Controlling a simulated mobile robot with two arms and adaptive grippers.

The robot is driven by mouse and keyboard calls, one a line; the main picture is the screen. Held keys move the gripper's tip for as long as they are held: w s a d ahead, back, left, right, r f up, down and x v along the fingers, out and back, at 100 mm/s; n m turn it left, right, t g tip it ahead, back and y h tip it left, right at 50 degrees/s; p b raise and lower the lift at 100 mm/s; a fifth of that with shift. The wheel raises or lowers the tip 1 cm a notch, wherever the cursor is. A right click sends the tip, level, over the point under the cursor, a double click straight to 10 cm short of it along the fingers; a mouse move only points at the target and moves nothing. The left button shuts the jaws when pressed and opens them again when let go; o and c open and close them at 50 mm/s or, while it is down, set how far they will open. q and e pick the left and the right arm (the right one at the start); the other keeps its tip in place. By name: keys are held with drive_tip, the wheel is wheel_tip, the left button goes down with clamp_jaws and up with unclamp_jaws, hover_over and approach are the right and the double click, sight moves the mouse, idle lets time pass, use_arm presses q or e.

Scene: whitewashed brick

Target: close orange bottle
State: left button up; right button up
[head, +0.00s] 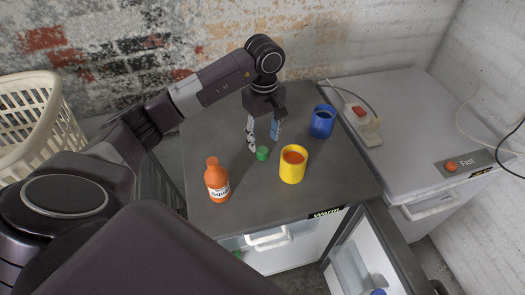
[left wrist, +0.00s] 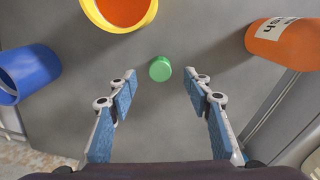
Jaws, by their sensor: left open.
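The orange bottle (head: 217,184) with a white label stands upright on the grey top of a low cabinet, left of the other items. In the left wrist view the bottle (left wrist: 285,42) shows in part at the upper right. A small green cap (head: 262,153) lies on the grey top, right of the bottle and apart from it. My left gripper (head: 263,144) is open and empty, just above and behind the cap. In the left wrist view the cap (left wrist: 160,69) sits ahead, between the lines of the two fingertips (left wrist: 159,82). My right gripper is not in view.
A yellow cup (head: 292,170) with orange contents stands close right of the cap. A blue cup (head: 322,122) stands behind it. A white power strip (head: 361,120) lies on the neighbouring surface. A cabinet door (head: 368,250) hangs open below. A cream basket (head: 35,125) stands far left.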

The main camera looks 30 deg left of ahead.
sight(263, 150)
use_arm(q)
drive_tip(key=shift+f+p, duration=0.3)
drive_tip(key=f, duration=0.2)
drive_tip(key=f+p, duration=0.1)
drive_tip(key=shift+a+f+p, duration=0.2)
drive_tip(key=shift+f+p, duration=0.1)
drive_tip(key=shift+f, duration=0.05)
drive_tip(key=shift+w+f, duration=0.1)
drive_tip(key=shift+f, duration=0.3)
drive_tip(key=c, duration=0.8)
